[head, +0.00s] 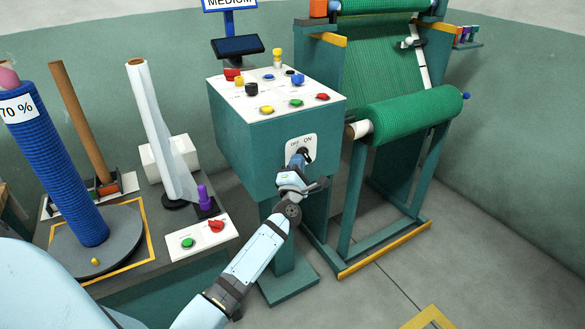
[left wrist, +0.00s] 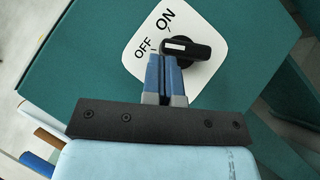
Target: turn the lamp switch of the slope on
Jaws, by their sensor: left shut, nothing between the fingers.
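The lamp switch (left wrist: 190,49) is a black rotary knob on a white plate marked OFF and ON, on the front of a green control box (head: 237,140). In the left wrist view its white-marked end points left, nearer OFF than ON as far as I can tell. In the head view the knob (head: 303,154) is partly hidden by my gripper. My left gripper (left wrist: 164,60) is shut and empty, with its fingertips just below the marked end of the knob; I cannot tell whether they touch it. It also shows in the head view (head: 297,166). My right gripper is not in view.
The box's top panel (head: 290,110) carries several coloured buttons and knobs. A frame with green net rolls (head: 415,115) stands at right. At left are a blue net roll (head: 60,160) and a small panel (head: 202,240) with green and red controls. The floor at right is mostly clear.

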